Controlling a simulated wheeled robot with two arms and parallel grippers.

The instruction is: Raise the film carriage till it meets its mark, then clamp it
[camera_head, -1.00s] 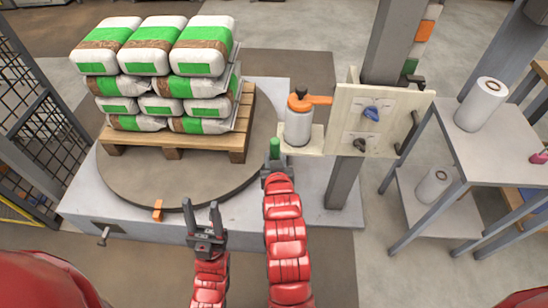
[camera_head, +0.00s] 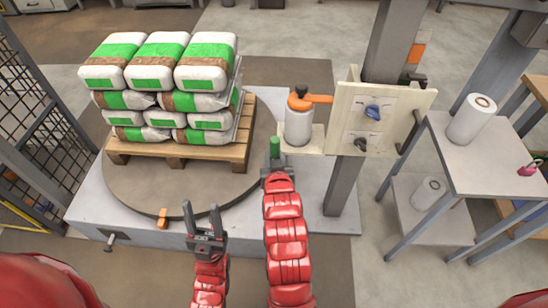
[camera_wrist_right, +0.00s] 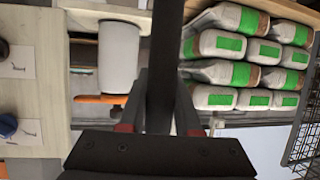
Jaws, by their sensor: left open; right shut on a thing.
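The film carriage is a cream board (camera_head: 383,110) with a small shelf bearing a white film roll (camera_head: 298,127) under an orange lever (camera_head: 318,98). It sits on a grey column (camera_head: 395,42). My right gripper (camera_head: 276,170) is shut on a handle with a green end (camera_head: 275,147) at the shelf's left; in the right wrist view, a dark bar (camera_wrist_right: 163,60) stands between its fingers. An orange patch (camera_head: 418,52) shows on the column's strip, above a black piece (camera_head: 412,78). The board has a blue knob (camera_head: 373,112) and a dark knob (camera_head: 361,144). My left gripper (camera_head: 202,216) is open and empty.
A pallet (camera_head: 180,153) of stacked green-and-white bags (camera_head: 205,60) stands on a round turntable (camera_head: 150,195) at the left. A grey table (camera_head: 470,165) with white rolls stands at the right. A mesh fence (camera_head: 30,125) borders the left.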

